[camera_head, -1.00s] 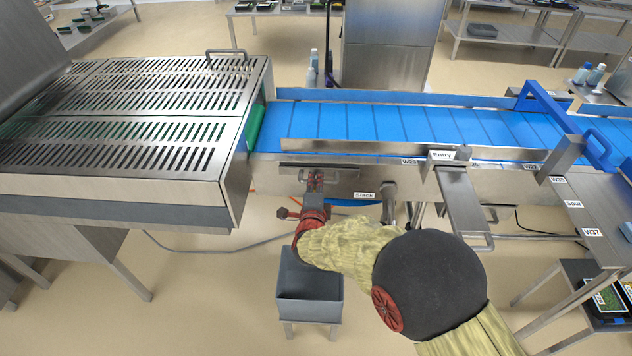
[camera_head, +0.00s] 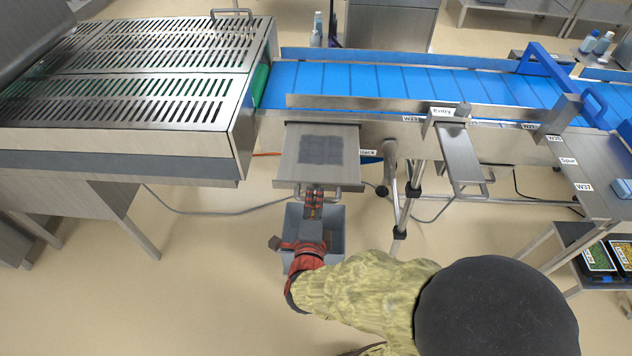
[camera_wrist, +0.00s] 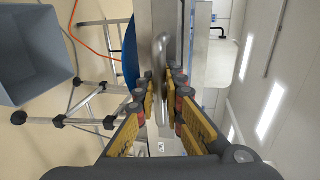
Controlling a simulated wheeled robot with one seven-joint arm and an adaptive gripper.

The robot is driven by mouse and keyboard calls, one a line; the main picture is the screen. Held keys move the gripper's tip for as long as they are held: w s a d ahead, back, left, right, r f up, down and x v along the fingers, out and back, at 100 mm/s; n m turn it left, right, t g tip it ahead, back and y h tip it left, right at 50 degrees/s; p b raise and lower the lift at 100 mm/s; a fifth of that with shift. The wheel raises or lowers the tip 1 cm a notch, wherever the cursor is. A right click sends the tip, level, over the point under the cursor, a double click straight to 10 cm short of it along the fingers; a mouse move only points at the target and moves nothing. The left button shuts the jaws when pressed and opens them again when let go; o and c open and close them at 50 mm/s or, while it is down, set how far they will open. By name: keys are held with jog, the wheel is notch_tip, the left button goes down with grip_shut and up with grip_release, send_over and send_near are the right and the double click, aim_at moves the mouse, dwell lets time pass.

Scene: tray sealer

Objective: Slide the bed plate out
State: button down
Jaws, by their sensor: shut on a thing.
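The bed plate (camera_head: 287,162) is a flat metal plate with a dark square patch, sticking out toward me from under the near side of the blue conveyor. A bar handle (camera_head: 347,187) runs along its front edge. My gripper (camera_head: 314,196) is at the middle of that handle. In the wrist view my gripper (camera_wrist: 163,100) has its yellow-padded fingers on both sides of the curved metal handle (camera_wrist: 161,50), shut on it. The fingers hide part of the handle. The rear of the plate is hidden under the conveyor side.
A grey bin (camera_head: 335,222) stands below the plate and my gripper; it also shows in the wrist view (camera_wrist: 35,55). The blue conveyor (camera_head: 400,84) runs behind. A slotted metal cover (camera_head: 130,70) is at left. The Entry bracket (camera_head: 458,155) juts out at right.

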jog(key=shift+s+f, duration=0.2)
jog(key=shift+s, duration=0.3)
jog(key=c, duration=2.3)
grip_release()
jog(key=shift+s, duration=0.1)
jog(key=shift+o, duration=0.5)
jog(key=shift+s, duration=0.15)
jog(key=o, duration=0.3)
jog(key=shift+r, duration=0.1)
